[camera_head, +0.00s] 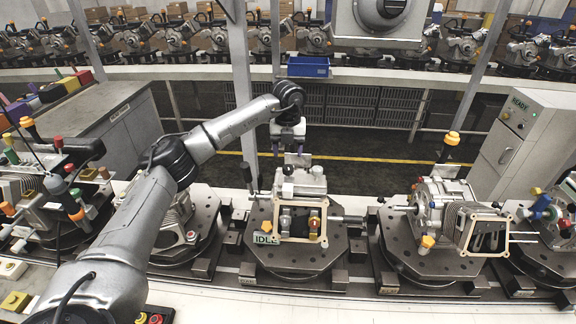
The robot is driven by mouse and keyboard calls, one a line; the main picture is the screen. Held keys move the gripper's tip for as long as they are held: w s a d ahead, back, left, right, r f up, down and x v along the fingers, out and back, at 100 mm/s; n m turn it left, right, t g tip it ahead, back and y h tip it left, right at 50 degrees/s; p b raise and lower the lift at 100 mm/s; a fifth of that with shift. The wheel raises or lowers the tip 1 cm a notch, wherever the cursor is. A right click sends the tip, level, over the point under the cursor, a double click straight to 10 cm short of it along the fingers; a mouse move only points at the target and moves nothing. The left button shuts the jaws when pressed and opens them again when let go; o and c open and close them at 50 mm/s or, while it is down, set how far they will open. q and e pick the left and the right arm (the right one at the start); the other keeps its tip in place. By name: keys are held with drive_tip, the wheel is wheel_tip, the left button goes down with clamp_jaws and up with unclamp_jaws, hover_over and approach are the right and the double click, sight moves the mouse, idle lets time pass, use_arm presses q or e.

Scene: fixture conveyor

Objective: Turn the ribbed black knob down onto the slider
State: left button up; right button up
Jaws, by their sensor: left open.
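My left gripper (290,149) hangs fingers-down from my left arm, above and behind the middle fixture (290,256), which bears the "IDLE" label. Its fingers are apart, and I see nothing between them. A metal housing with a pale rectangular frame (286,190) sits on this fixture. A black upright handle (248,176) stands at the housing's left side, to the left of the gripper. I cannot tell whether it is the ribbed black knob, and the slider is too small to make out. My right gripper is out of view.
A fixture with a finned engine casing (455,215) stands to the right; an orange-capped black handle (452,139) rises behind it. My left arm crosses over the fixtures on the left. A blue bin (308,67) sits on the back line. A "READY" cabinet (510,150) stands at right.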

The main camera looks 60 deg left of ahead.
sight(288, 167)
use_arm(q)
drive_tip(key=shift+f+p, duration=0.3)
drive_tip(key=shift+f, duration=2.9)
drive_tip(key=c, duration=0.9)
